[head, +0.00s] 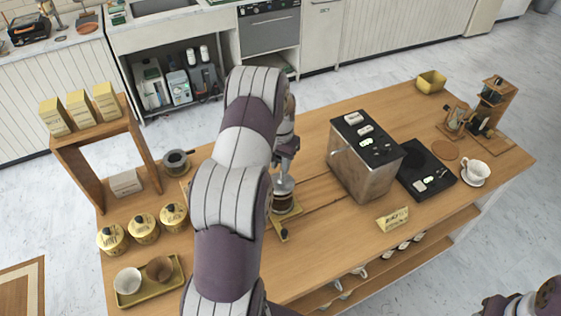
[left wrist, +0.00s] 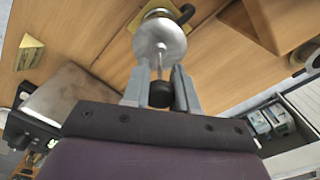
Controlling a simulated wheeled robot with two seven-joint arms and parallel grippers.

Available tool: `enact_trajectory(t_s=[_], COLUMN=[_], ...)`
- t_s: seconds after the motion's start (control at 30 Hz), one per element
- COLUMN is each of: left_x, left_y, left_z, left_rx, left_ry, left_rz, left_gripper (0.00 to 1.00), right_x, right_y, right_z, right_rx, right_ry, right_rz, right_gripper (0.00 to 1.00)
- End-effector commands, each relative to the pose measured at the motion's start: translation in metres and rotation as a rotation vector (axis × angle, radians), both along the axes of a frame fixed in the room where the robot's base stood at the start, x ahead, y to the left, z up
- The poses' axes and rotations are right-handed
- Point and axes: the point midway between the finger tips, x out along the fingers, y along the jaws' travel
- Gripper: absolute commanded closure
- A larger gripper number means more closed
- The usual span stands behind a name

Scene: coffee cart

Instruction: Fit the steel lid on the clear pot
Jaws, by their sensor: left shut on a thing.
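The steel lid (left wrist: 158,40) is a shiny disc on a thin rod with a black knob (left wrist: 160,95). My left gripper (left wrist: 160,90) is shut on the knob. In the head view, the lid (head: 284,183) is directly over the clear pot (head: 283,202), which has brown contents and stands on a small wooden board. The gripper (head: 284,155) is above it, partly hidden by my left arm. In the left wrist view, the lid covers much of the pot, and a dark handle (left wrist: 187,12) shows beside it. I cannot tell whether lid and rim touch. My right gripper is not in view.
A steel machine (head: 362,160) stands right of the pot, with a yellow sign (head: 393,220) in front. A grinder-like jar (head: 176,162), a wooden shelf (head: 80,148) and several yellow canisters (head: 144,228) are to the left. Some table around the board is clear.

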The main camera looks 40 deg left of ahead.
Motion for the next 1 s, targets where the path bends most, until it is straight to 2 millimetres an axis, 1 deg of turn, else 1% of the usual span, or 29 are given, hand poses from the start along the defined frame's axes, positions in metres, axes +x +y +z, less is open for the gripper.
enact_trajectory(t_s=[0.07, 0.1, 0.37, 0.47, 1.0], left_x=[0.000, 0.000, 0.000, 0.000, 0.000], left_y=[0.000, 0.000, 0.000, 0.000, 0.000], left_z=[-0.002, -0.001, -0.001, 0.002, 0.061], left_rx=[0.000, 0.000, 0.000, 0.000, 0.000], left_ry=[0.000, -0.001, 0.000, 0.000, -0.001], left_rz=[0.000, 0.000, 0.000, 0.000, 0.000], left_gripper=[1.00, 0.62, 0.62, 0.62, 0.62], right_x=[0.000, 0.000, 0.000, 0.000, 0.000], right_y=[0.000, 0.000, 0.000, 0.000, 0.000], right_z=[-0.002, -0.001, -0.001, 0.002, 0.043], right_rx=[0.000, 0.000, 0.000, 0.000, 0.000], right_ry=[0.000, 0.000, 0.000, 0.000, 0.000], right_rz=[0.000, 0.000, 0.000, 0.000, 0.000], right_gripper=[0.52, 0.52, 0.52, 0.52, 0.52])
